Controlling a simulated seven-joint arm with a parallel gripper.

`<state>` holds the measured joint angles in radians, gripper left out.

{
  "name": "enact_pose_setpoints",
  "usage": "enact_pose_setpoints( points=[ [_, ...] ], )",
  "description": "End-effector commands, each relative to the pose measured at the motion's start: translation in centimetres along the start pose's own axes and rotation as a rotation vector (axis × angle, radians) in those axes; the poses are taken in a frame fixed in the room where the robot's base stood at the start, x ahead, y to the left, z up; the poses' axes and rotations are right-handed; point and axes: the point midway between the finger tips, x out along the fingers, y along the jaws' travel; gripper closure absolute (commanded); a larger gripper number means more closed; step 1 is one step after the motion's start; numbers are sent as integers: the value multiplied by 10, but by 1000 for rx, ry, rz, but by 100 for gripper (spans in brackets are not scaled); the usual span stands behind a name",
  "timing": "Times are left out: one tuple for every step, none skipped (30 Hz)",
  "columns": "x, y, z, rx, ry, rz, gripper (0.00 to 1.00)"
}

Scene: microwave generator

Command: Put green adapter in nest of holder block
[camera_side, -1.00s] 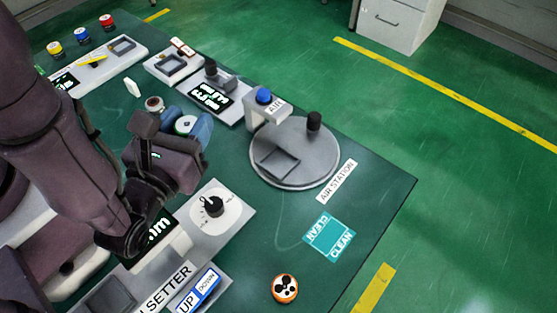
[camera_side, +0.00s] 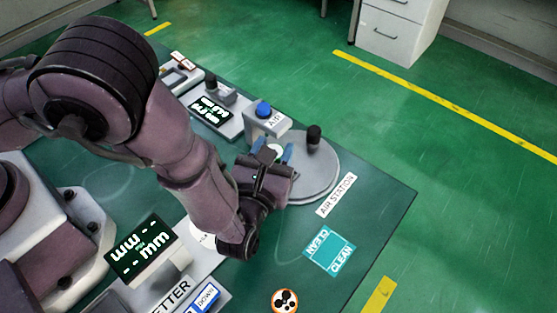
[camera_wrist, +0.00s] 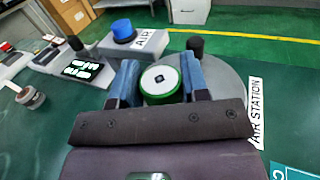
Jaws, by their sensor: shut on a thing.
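The green adapter (camera_wrist: 161,86) is a round piece with a green rim, a white top and a small dark square at its centre. My gripper (camera_wrist: 160,80) is shut on it, with a blue finger on either side. In the side view, my gripper (camera_side: 274,152) is over the left part of the round grey air station plate (camera_side: 318,178), and the adapter shows only as a small pale patch. I cannot tell its height above the plate. My gripper covers the plate's square recess. I cannot tell for certain which block is the holder block.
A grey arm with a blue button, labelled AIR (camera_side: 263,110), stands close behind my gripper. A black knob (camera_side: 314,134) rises from the plate. A display unit (camera_side: 210,110) is at the back left. The green table is clear around the CLEAN mat (camera_side: 330,250).

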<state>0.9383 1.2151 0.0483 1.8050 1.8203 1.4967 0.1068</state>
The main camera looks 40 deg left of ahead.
Motion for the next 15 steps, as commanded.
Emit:
enact_pose_setpoints(
  points=[
    [3,-3,-6,0,0,1,86],
    [5,-5,-9,-1,0,2,86],
    [7,-8,-14,0,0,1,86],
    [6,-8,-20,2,1,0,86],
    [6,-7,-25,3,1,-1,86],
    [6,-8,-30,1,0,-2,86],
    [6,-8,-33,1,0,-2,86],
    [6,-7,-35,1,0,-1,86],
    [6,-8,-37,0,-1,-1,86],
    [6,-8,-37,-1,-1,-1,86],
    [6,-8,-38,-1,-1,-1,86],
    [6,-8,-37,-1,-1,-1,86],
    [6,-8,-37,-1,-1,-1,86],
    [6,-8,-37,-1,-1,-1,86],
    [6,-8,-37,-1,-1,-1,86]
  ],
)
